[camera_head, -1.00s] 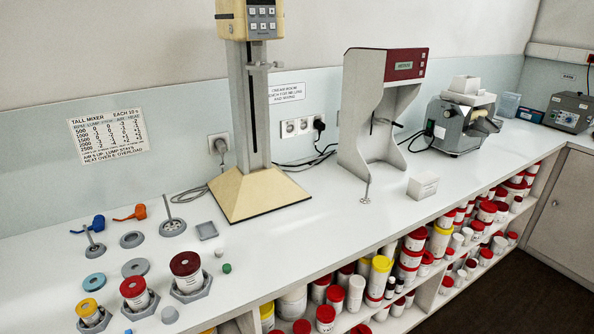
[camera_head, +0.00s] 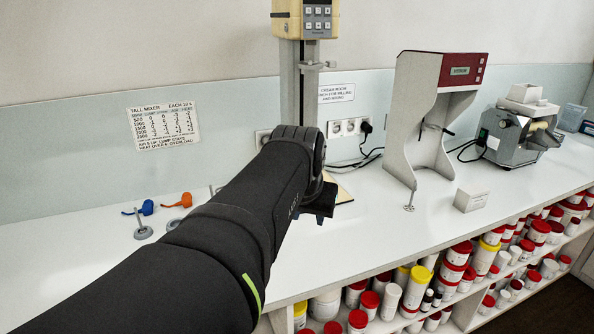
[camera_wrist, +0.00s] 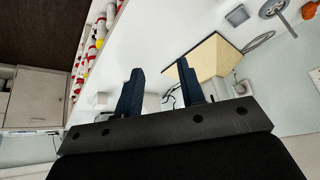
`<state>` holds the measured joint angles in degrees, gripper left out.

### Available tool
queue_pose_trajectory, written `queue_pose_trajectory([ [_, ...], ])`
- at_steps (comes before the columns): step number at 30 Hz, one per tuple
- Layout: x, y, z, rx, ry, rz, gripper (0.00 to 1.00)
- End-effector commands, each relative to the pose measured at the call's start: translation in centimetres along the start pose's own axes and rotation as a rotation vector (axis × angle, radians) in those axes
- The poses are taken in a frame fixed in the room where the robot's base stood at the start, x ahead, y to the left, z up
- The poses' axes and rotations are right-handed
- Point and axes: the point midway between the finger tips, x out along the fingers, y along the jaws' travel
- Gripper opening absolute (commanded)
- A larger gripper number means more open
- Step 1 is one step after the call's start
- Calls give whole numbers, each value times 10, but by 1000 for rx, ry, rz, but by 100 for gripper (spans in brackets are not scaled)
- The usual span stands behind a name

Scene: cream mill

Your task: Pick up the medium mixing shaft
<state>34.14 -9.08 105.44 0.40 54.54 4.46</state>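Upright metal shafts with round feet stand on the bench. One shaft (camera_head: 141,228) is at the left in the head view. Another stands thin by the bench's front edge, before the red-topped machine (camera_head: 409,197). A disc-footed shaft (camera_wrist: 272,8) shows at the top right of the wrist view, near an orange piece. I cannot tell which is the medium one. My gripper (camera_wrist: 160,88) has two dark blue fingers set apart with nothing between them. In the head view its end is over the bench before the tall mixer, with the fingers mostly hidden.
The tall mixer (camera_head: 306,12) has a cream base (camera_wrist: 212,57), partly hidden by my arm in the head view. A white box (camera_head: 471,197) sits by the front edge. Shelves of tubs are below.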

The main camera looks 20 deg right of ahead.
Motion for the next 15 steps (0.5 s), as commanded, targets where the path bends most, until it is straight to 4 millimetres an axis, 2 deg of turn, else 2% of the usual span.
queue_pose_trajectory([
  [1, 5, 6, -23, 21, 0, 8, 36],
  [6, 22, 25, -93, 88, 11, 29, 36],
  [11, 45, 51, -155, 150, 22, 49, 36],
  [15, 70, 78, -202, 204, 32, 66, 36],
])
